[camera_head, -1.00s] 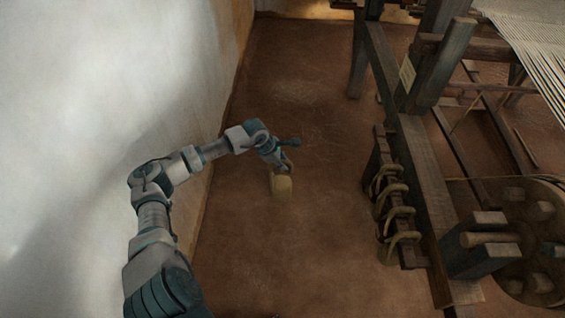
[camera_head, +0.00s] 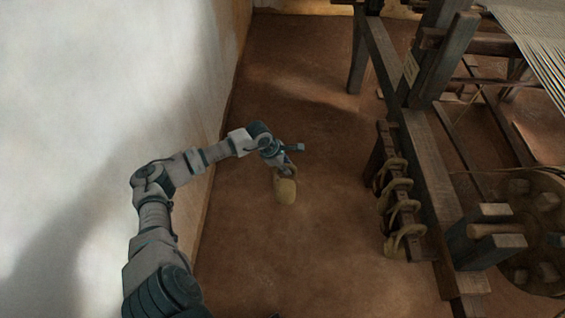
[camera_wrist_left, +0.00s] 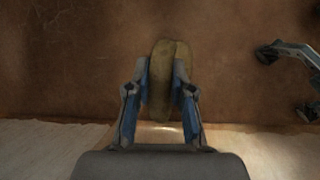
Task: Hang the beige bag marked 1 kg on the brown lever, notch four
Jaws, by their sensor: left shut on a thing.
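My left gripper (camera_head: 288,172) is shut on a beige bag (camera_head: 286,191), which hangs below it above the brown floor, between the white wall and the loom. In the left wrist view the bag (camera_wrist_left: 161,75) sits between the two blue-lined fingers of the gripper (camera_wrist_left: 160,88). I cannot read any mark on the bag. I cannot make out a brown lever or its notches for certain.
A dark wooden rack (camera_head: 380,150) with several beige looped bags (camera_head: 406,237) stands to the right, against the loom's long beam (camera_head: 432,185). A round wooden wheel (camera_head: 520,250) is at the far right. The white wall (camera_head: 90,90) is close on the left. The floor (camera_head: 310,250) between is clear.

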